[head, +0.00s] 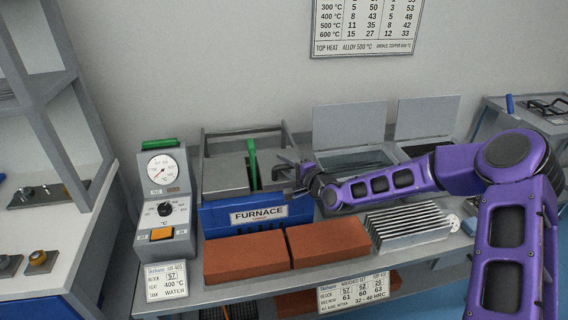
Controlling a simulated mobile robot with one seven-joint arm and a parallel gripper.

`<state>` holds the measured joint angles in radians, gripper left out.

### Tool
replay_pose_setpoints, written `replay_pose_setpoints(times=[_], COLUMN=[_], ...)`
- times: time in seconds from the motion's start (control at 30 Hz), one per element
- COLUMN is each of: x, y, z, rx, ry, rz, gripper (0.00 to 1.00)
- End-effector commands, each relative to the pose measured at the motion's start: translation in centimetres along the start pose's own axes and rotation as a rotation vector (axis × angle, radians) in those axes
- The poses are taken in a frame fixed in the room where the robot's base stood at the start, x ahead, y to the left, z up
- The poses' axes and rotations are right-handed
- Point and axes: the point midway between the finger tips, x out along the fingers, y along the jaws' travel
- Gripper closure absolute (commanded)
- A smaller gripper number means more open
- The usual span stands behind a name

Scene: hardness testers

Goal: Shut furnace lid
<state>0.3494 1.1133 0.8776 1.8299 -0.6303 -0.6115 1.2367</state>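The furnace (215,217) is a blue-fronted box with a "FURNACE" label, standing on the bench left of centre. Its top shows a flat grey plate (224,177) on the left and a narrow dark gap beside it. A green upright bar (252,164), which looks like a handle, stands near that gap. I cannot tell exactly how far the lid is open. My gripper (282,174) comes in from the right over the right part of the furnace top. Its fingers look apart and empty, just right of the green bar; contact is not clear.
Two red-brown bricks (245,257) lie in front of the furnace. A control box (164,205) with dial stands left. Two bins with raised grey lids (349,124) stand behind my arm. A finned metal block (408,226) lies to the right. A grey bar frame stands behind the furnace top.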

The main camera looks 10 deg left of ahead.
Motion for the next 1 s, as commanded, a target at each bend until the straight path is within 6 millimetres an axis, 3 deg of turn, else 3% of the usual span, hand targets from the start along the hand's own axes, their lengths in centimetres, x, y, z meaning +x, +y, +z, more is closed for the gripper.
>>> replay_pose_setpoints(times=[0.17,0.33,0.8,1.0], x=[-0.1,-2.0,-13.2,-16.2], y=[-0.1,-0.1,-0.2,-0.1], z=[0.0,-0.1,-0.2,-0.1], rx=[0.000,0.001,0.002,0.001], ry=[0.001,0.003,0.004,0.003], rz=[-0.002,-0.001,0.000,0.000], gripper=[0.65,0.65,0.65,0.65])
